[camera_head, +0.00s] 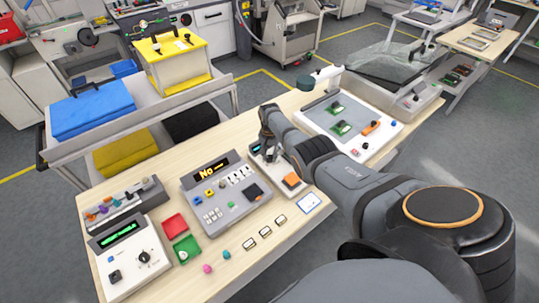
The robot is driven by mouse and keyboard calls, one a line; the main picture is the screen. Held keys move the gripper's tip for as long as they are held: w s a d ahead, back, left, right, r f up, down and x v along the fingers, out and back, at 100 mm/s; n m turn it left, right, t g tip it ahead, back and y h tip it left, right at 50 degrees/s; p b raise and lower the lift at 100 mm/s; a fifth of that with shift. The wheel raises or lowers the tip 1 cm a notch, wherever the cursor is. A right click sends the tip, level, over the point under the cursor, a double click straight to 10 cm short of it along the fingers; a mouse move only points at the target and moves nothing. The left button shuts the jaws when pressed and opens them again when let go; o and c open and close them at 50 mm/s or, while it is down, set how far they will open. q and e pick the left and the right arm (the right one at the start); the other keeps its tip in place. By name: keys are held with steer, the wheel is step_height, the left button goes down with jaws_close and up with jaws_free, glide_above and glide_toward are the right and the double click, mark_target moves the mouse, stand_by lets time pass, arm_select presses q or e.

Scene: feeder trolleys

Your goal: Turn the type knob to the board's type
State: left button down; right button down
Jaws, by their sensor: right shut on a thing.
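My right arm comes in from the lower right. Its gripper (267,153) points down at the small grey-and-white unit (291,189) with an orange button, in the middle of the bench. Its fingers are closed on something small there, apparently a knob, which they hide. I cannot read the knob's setting. Two green boards (342,127) lie on the grey plate of the white station to the right of the gripper. Another black knob (144,257) stands on the white box with a green display at the lower left. My left gripper is not in view.
A grey console (226,190) with a yellow display, partly readable as "No", stands left of the gripper. Red (174,226) and green (186,249) trays and several small labelled tiles lie along the front. A trolley with a blue case (92,109) and a yellow case (178,62) stands behind.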

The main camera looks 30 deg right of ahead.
mark_target(270, 157)
steer(key=m, duration=0.5)
steer(key=shift+m, duration=0.3)
steer(key=shift+s+m+p, duration=0.1)
steer(key=shift+m+p, duration=0.2)
steer(key=shift+m, duration=1.8)
steer(key=c, duration=1.1)
jaws_free()
steer(key=shift+o, duration=0.2)
steer(key=shift+r, duration=0.1)
steer(key=shift+r, duration=0.65)
step_height(270, 157, up, 10)
steer(key=shift+r, duration=0.25)
